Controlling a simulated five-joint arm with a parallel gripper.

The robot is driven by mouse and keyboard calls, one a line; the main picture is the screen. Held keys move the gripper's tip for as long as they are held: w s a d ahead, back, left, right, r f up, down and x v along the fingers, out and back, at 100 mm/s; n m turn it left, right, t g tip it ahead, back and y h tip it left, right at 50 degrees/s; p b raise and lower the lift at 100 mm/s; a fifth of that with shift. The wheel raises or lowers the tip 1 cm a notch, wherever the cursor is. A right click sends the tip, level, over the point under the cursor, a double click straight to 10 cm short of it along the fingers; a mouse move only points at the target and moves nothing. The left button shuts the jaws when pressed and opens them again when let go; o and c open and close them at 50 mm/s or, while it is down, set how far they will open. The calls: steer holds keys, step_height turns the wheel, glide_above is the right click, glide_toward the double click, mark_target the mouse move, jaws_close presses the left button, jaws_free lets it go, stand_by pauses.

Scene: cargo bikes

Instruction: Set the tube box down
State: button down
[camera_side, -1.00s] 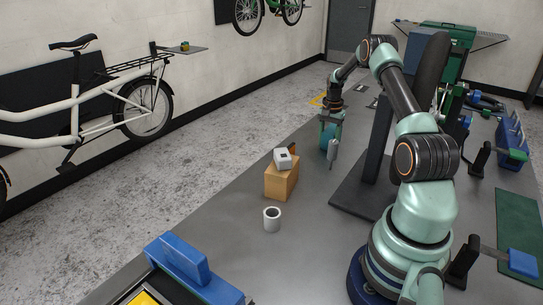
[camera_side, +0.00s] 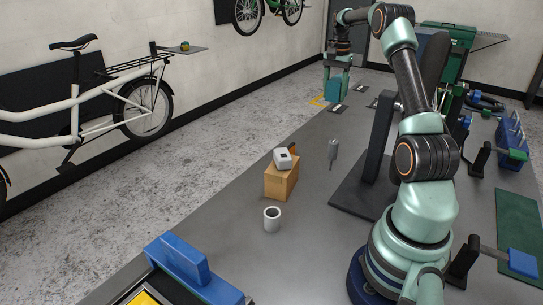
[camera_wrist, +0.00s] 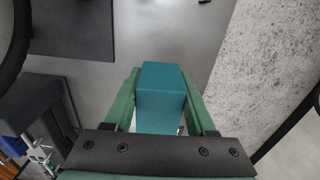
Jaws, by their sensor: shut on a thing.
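The tube box (camera_side: 340,91) is a teal block at the far end of the grey bench in the side view. My gripper (camera_side: 338,86) is shut on it. In the wrist view the tube box (camera_wrist: 162,85) sits between the two green fingers of my gripper (camera_wrist: 160,98), one along each side. The box's underside is hidden there.
A wooden block (camera_side: 281,182) carries a small white device (camera_side: 283,158). A dark stand (camera_side: 378,145) is beside my arm.

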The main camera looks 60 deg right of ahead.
steer(key=shift+r, duration=0.5)
steer(key=w+a+r+n, duration=0.1)
steer(key=w+a+n, duration=0.2)
steer(key=a, duration=0.6)
steer(key=w+a+r+n, duration=0.15)
steer(key=w+a, duration=0.25)
steer(key=a, duration=0.6)
steer(key=w+a+n, duration=0.3)
steer(key=a+n, duration=0.1)
steer(key=a, duration=0.5)
steer(key=n, duration=0.9)
glide_above(233, 265)
steer(key=f, duration=0.2)
step_height(233, 265, down, 20)
steer(key=shift+r, duration=0.15)
steer(key=shift+c, duration=1.1)
jaws_free()
